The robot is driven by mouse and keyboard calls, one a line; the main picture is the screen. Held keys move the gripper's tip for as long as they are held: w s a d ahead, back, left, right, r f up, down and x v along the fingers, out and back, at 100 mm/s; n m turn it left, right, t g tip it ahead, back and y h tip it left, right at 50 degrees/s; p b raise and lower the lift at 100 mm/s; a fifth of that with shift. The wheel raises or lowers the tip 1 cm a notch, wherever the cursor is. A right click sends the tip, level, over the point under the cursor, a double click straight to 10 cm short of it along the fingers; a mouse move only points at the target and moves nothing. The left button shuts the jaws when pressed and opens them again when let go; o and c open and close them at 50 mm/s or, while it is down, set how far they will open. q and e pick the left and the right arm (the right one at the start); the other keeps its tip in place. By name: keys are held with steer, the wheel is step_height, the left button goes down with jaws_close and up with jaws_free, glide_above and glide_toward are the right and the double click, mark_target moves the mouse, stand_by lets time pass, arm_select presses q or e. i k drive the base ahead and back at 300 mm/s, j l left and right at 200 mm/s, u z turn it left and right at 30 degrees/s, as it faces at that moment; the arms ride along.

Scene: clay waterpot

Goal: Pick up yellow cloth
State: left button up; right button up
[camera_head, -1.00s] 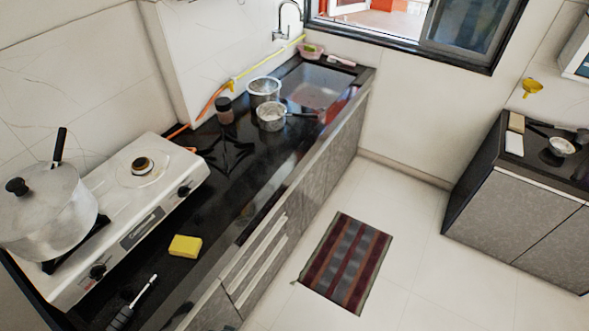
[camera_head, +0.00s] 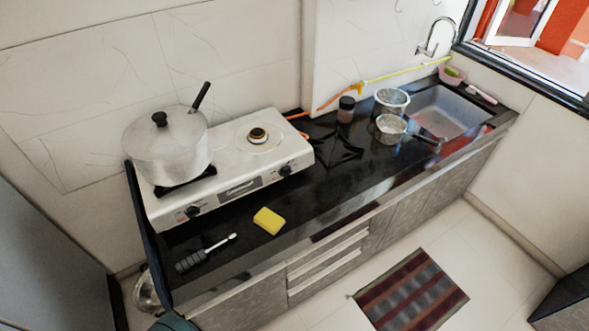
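A small yellow cloth (camera_head: 269,220), folded into a thick block, lies on the black countertop (camera_head: 340,191) near its front edge. It lies in front of the white gas stove (camera_head: 237,190) and to the right of a brush-like tool with a grey handle (camera_head: 205,252). Nothing covers the cloth. Neither of my grippers shows in the head view.
A lidded metal pot (camera_head: 166,147) stands on the stove's left burner. Metal pans (camera_head: 391,128) and a dark-lidded jar (camera_head: 346,109) stand near the sink (camera_head: 440,112). A striped mat (camera_head: 410,293) lies on the floor. The counter right of the cloth is clear.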

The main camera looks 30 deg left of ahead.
mark_target(270, 222)
steer(key=u, duration=1.2)
